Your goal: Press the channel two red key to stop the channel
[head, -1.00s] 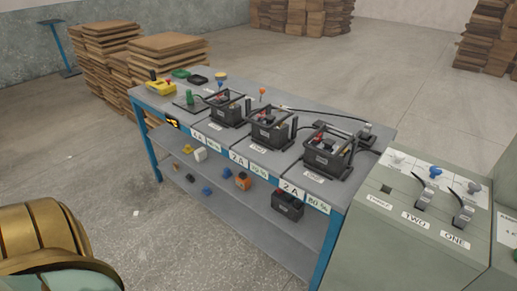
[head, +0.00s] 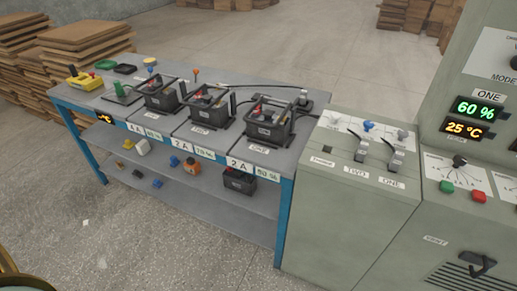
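A tall grey-green charger cabinet stands at the right. Its panel labelled ONE (head: 489,96) shows a green 60 % readout (head: 479,109) and an orange 25 °C readout (head: 467,129). Below are a dark rotary knob (head: 460,161), a green key (head: 447,187) and a red key (head: 478,196); these sit under the ONE label. No panel labelled TWO with a red key shows in this view. Neither gripper is in view.
A blue-legged bench (head: 120,96) holds several black batteries, one of them here (head: 268,122), with cables running across. Its lower shelf (head: 215,195) holds small parts and another battery (head: 239,181). Cardboard stacks (head: 85,50) stand behind at left.

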